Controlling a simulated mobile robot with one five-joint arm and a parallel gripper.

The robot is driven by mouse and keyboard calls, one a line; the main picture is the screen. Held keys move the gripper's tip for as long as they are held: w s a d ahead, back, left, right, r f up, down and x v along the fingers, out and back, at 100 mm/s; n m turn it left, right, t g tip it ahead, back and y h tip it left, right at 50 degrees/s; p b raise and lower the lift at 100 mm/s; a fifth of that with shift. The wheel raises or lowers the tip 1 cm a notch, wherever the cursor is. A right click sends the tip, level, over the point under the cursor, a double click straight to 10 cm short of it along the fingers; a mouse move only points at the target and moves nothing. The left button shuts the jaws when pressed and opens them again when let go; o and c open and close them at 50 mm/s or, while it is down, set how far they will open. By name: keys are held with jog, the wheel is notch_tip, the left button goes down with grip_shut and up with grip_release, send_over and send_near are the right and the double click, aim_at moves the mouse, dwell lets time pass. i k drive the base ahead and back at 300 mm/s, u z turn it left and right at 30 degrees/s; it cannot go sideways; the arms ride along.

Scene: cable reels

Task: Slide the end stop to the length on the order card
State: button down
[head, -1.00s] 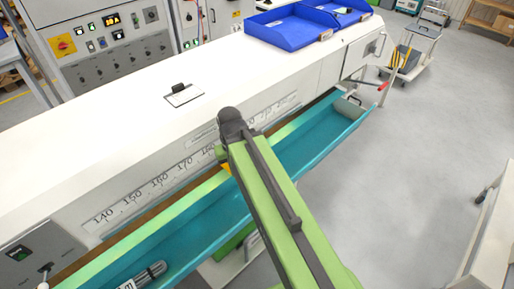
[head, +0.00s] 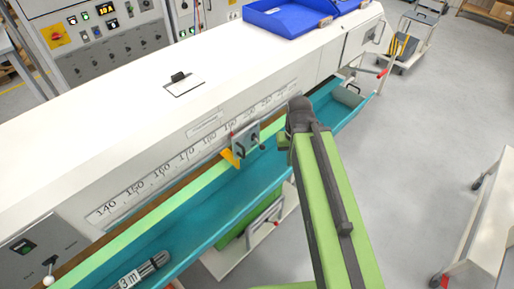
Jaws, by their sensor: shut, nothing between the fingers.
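The end stop (head: 246,139) is a grey block with dark knobs and a yellow pointer (head: 230,157), standing at the scale on the machine's front. The number scale (head: 160,175) reads from 140 at the left upward to the right. The pointer is below the scale's middle part; I cannot read its exact value. A white card with a black clip (head: 184,84) lies on the white top; it may be the order card, but no writing is legible. My green arm, with a dark grey joint, rises at the right of the end stop. My gripper is not visible.
A teal trough (head: 205,220) runs along the front and holds a grey bundle labelled 3 m (head: 140,273). Blue trays (head: 290,15) sit on the far top. A white cart (head: 480,225) stands at the right. Grey floor is free between.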

aim_at(242, 142)
jog(key=u, duration=0.55)
jog(key=i, duration=0.45)
jog(key=z, duration=0.25)
jog(key=k, duration=1.05)
jog(key=u, duration=1.15)
jog(key=i, duration=0.6)
jog(key=u, duration=0.05)
